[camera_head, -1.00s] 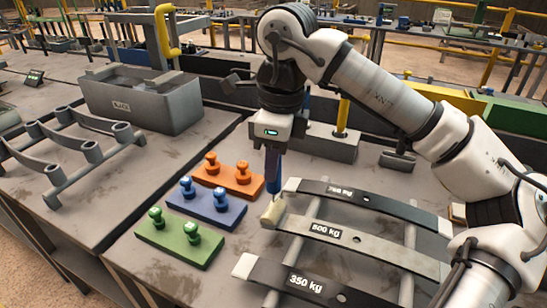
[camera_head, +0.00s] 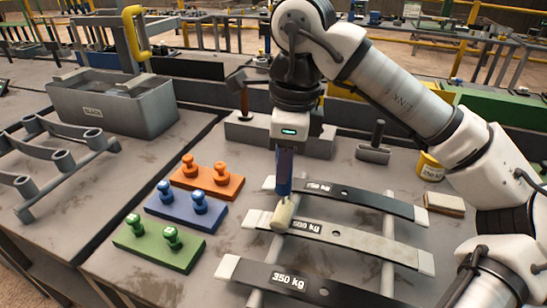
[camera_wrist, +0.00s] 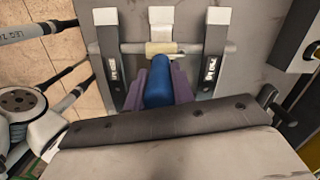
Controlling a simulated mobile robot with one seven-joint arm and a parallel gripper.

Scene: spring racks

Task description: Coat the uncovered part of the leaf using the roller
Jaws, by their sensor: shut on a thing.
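My gripper (camera_head: 284,178) points down and is shut on the blue handle of the roller (camera_head: 284,212). The roller's cream head is at the left part of the middle leaf, labelled 500 kg (camera_head: 365,245). This leaf looks paler grey than its dark neighbours; I cannot tell where any coat ends. In the wrist view, my gripper (camera_wrist: 158,90) holds the blue handle, and the cream roller head (camera_wrist: 160,49) lies across the middle leaf's end (camera_wrist: 160,17). The 750 kg leaf (camera_head: 375,201) lies behind and the 350 kg leaf (camera_head: 330,290) in front.
Orange (camera_head: 215,184), blue (camera_head: 180,213) and green (camera_head: 150,248) peg blocks stand left of the leaves. A grey trough (camera_head: 115,105) and a rack (camera_head: 65,180) stand further left. A yellow tin (camera_head: 430,167) and pale block (camera_head: 443,203) lie at right under my arm.

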